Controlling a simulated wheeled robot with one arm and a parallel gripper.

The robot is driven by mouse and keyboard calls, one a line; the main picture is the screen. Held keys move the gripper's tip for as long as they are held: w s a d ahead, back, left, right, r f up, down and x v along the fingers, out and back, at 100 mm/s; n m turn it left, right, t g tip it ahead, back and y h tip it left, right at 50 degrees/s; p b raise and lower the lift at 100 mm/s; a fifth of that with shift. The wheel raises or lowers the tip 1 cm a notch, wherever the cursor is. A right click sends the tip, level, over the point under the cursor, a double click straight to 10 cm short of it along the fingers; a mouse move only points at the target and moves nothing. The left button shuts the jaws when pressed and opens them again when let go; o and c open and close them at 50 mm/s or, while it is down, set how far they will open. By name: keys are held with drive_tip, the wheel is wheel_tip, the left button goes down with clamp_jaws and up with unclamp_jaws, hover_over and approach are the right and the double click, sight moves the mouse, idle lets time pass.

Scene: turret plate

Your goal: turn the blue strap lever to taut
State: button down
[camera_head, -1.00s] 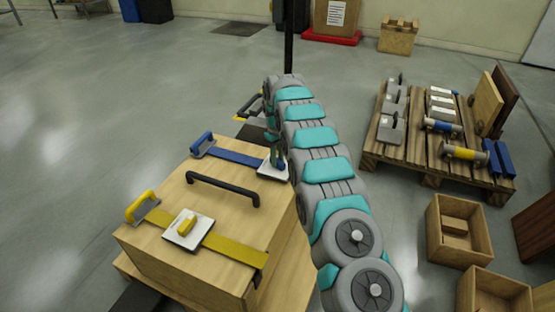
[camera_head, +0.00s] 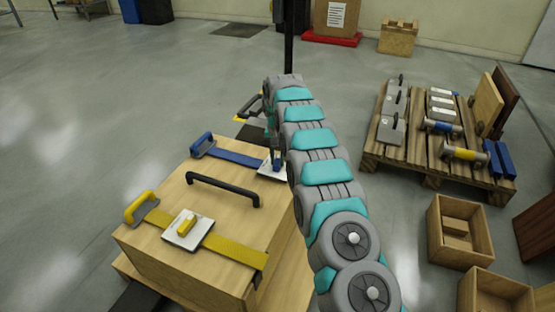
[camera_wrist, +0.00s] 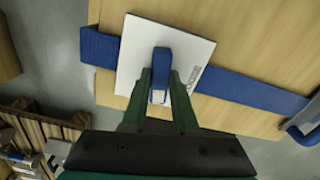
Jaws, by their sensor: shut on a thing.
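The blue strap lever (camera_wrist: 161,58) stands on a square white plate (camera_wrist: 133,55) on the blue strap (camera_wrist: 245,93). In the wrist view the lever's length runs up the picture, across the line of the strap. My gripper (camera_wrist: 161,80) has its green fingers on both sides of the lever and is shut on it. In the head view my gripper (camera_head: 276,155) is above the white plate (camera_head: 268,171) at the right end of the blue strap (camera_head: 235,157), and hides most of the lever. The strap lies across the wooden crate (camera_head: 165,240).
A black handle (camera_head: 222,184) arches over the crate top. A yellow strap (camera_head: 235,249) with a yellow lever (camera_head: 187,224) lies nearer. A loaded pallet (camera_head: 435,165) and an open wooden box (camera_head: 458,230) stand to the right. The floor at left is clear.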

sight(278, 160)
drive_tip(key=shift+r+m, duration=0.1)
drive_tip(key=shift+m, duration=1)
drive_tip(key=c, duration=0.7)
unclamp_jaws()
wheel_tip(278, 160, up, 7)
drive_tip(key=shift+r, duration=0.35)
